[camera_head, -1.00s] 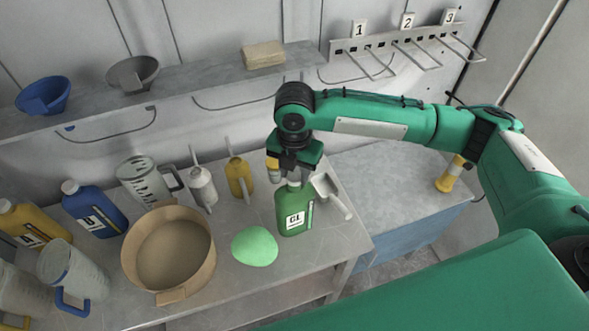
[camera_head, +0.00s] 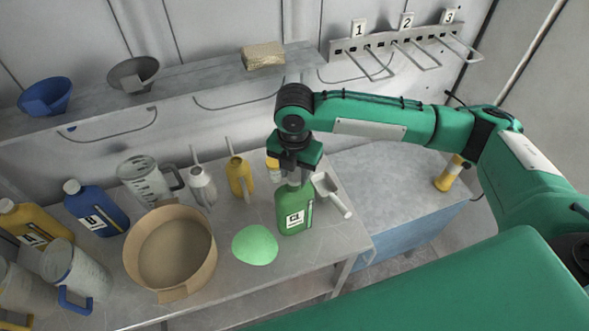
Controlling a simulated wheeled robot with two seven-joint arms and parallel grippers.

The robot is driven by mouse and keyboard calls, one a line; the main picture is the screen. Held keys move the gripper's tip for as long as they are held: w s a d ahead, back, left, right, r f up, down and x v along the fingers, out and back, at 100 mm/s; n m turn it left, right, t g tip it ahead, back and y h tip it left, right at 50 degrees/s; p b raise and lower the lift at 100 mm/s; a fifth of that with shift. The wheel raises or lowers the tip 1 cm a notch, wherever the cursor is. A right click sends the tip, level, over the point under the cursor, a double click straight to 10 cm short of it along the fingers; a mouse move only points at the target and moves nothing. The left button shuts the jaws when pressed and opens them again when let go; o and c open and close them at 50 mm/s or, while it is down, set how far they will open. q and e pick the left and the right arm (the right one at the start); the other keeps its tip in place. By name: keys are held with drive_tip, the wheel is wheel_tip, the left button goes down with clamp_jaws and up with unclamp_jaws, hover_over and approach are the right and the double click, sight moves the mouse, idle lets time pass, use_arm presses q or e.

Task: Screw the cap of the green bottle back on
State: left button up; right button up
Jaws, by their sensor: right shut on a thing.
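The green bottle (camera_head: 293,211) stands upright on the metal table, with a white label on its front. My right gripper (camera_head: 293,177) points straight down over the bottle's neck and is shut on the grey cap (camera_head: 294,180), which sits at the mouth of the bottle. The fingers hide most of the cap, so I cannot tell how far it is threaded. My left gripper is not in view.
A green mound (camera_head: 255,245) lies left of the bottle, and a scoop (camera_head: 331,194) lies close on its right. A tan round sieve (camera_head: 170,254), jugs, oil cans and a blue bottle (camera_head: 97,209) crowd the left. The table's front edge is near.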

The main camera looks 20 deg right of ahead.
drive_tip(key=shift+f, duration=0.55)
idle(0.5)
drive_tip(key=shift+r+m+p, duration=0.2)
drive_tip(key=shift+m+p, duration=0.2)
drive_tip(key=shift+p, duration=0.3)
drive_tip(key=shift+m+p, duration=0.65)
drive_tip(key=shift+m, duration=0.15)
drive_tip(key=shift+f+m, duration=0.2)
drive_tip(key=shift+m, duration=1.2)
drive_tip(key=shift+c, duration=0.2)
drive_tip(key=m, duration=0.3)
drive_tip(key=shift+m, duration=1.1)
